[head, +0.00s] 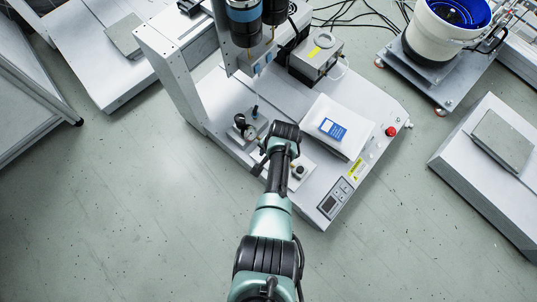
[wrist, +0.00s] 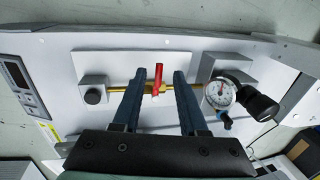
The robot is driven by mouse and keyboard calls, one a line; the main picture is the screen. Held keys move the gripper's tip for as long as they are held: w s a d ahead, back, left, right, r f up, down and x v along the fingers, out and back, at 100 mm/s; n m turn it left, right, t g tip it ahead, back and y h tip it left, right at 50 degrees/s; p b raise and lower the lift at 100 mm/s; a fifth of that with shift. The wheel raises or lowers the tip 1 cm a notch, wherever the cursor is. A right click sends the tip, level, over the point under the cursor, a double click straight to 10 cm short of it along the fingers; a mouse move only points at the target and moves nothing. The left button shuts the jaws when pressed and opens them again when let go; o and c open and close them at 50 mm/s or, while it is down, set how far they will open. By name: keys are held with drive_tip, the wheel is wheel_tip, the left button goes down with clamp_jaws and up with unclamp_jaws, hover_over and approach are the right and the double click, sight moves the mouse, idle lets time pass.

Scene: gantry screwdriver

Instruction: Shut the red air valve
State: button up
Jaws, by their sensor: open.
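The red air valve handle (wrist: 158,78) shows in the wrist view between my two fingers. It is a narrow red lever standing roughly across the thin brass pipe (wrist: 116,89). My gripper (wrist: 160,74) is open, one finger on each side of the handle, with a visible gap on both sides. How deep the fingertips sit relative to the handle is hard to tell. In the head view my gripper (head: 269,158) is over the front of the machine base, and the valve is hidden behind my arm.
A round pressure gauge (wrist: 219,94) with a black knob (wrist: 263,107) sits close right of my fingers. A grey block with a black button (wrist: 93,96) is at the left.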

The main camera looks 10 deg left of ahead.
drive_tip(key=shift+r, duration=0.1)
wheel_tip(320, 180, up, 12)
drive_tip(key=s+d+p, duration=0.1)
drive_tip(key=d+p, duration=0.1)
drive_tip(key=p, duration=0.7)
drive_tip(key=shift+s+r+p, duration=0.15)
drive_tip(key=shift+r+p, duration=0.1)
drive_tip(key=shift+p, duration=0.15)
drive_tip(key=shift+d, duration=0.1)
